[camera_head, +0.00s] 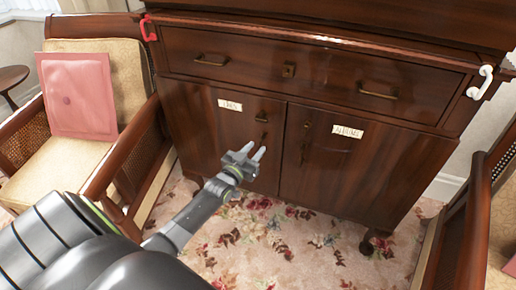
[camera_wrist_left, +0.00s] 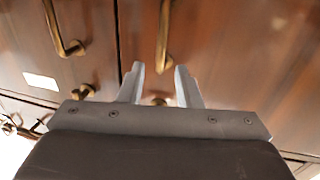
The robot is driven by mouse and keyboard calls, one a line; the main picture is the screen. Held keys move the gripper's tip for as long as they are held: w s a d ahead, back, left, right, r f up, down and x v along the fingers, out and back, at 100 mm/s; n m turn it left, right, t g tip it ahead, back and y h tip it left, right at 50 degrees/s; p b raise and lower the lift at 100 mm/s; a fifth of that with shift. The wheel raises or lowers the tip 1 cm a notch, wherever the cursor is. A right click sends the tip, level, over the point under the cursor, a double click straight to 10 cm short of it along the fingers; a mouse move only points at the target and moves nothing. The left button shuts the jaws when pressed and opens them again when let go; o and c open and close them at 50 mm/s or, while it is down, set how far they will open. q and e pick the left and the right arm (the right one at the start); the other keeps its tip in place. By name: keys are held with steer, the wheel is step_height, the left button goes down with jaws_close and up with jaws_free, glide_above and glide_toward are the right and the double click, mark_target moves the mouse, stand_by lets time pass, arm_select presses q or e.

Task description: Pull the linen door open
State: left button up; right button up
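The dark wooden cabinet has a left door (camera_head: 205,135) and a right door (camera_head: 335,175), both shut. Each carries a white label, the left label (camera_head: 230,105) and the right label (camera_head: 347,131); I cannot read either surely. My left gripper (camera_head: 256,152) is open in front of the left door, by its brass handle (camera_head: 263,141). In the left wrist view, which appears upside down, this handle (camera_wrist_left: 165,35) lines up between the open fingertips (camera_wrist_left: 160,72); contact cannot be told. The right door's handle (camera_wrist_left: 60,30) is to the left there. My right gripper is out of view.
A drawer (camera_head: 315,75) sits above the doors. A cane armchair with a pink cushion (camera_head: 78,95) stands close on the left, and another armchair (camera_head: 475,215) on the right. Floral carpet (camera_head: 270,235) lies clear before the cabinet.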

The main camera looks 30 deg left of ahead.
arm_select(q)
steer(key=shift+w+b, duration=0.3)
steer(key=shift+w, duration=0.95)
steer(key=shift+c, duration=0.3)
jaws_close()
